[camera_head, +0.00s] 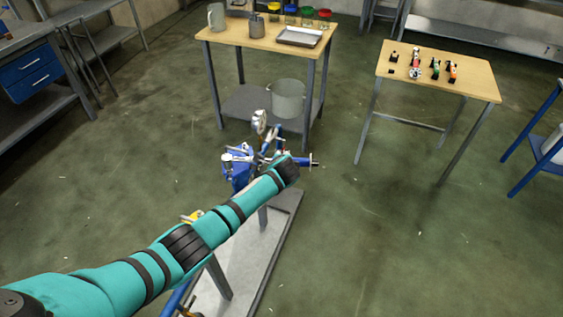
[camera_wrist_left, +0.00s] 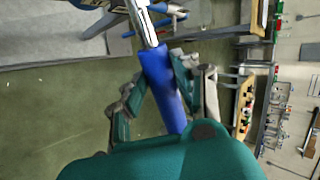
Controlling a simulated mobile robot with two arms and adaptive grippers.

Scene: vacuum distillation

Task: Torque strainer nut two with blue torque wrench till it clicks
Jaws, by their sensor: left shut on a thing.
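My left arm reaches from the lower left to a blue pipe assembly (camera_head: 238,165) on a stand in the head view. In the left wrist view, my left gripper (camera_wrist_left: 160,84) is shut on the blue handle of the torque wrench (camera_wrist_left: 165,100). The wrench's bright metal shaft (camera_wrist_left: 142,22) runs away from the fingers towards the top edge. In the head view my own wrist covers the gripper and much of the wrench. I cannot make out strainer nut two or whether the wrench head sits on it. My right gripper is not in view.
The stand rests on a grey base plate (camera_head: 267,238). Behind it is a wooden table (camera_head: 236,35) with cups, a tray (camera_head: 299,37) and a bucket (camera_head: 288,98) below. A smaller table (camera_head: 471,77) at right holds several small coloured parts.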

